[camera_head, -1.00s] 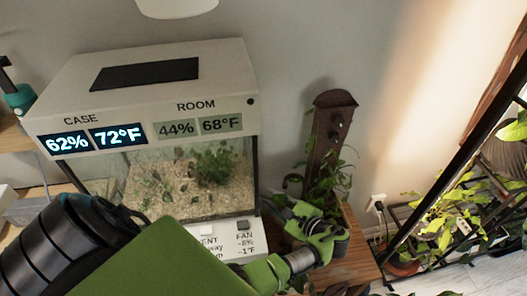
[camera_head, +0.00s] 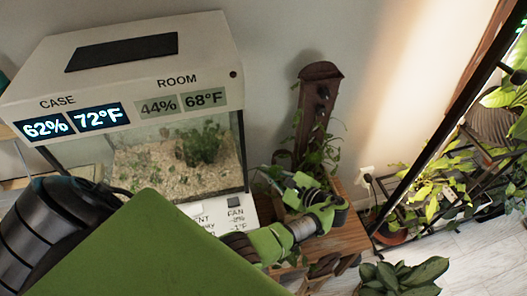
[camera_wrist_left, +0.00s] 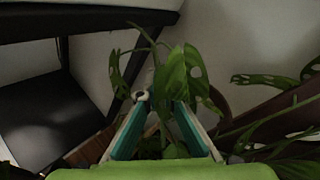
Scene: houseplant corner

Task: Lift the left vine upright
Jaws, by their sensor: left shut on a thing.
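The left vine shows in my left wrist view as a stem with broad green, holed leaves (camera_wrist_left: 186,72). Its stem rises between the two teal fingers of my left gripper (camera_wrist_left: 161,108), which is shut on it. The leaves stand above and just beyond the fingertips. Green foliage (camera_head: 322,155) hangs around the post's lower part. The gripper hides part of the plant's base. My right gripper is not in view.
A glass terrarium case (camera_head: 190,160) with display readouts stands close on the left. A dark-framed plant rack (camera_head: 440,130) stands on the right. A leafy plant (camera_head: 405,277) is at the bottom. White floor (camera_head: 480,260) is open at the lower right.

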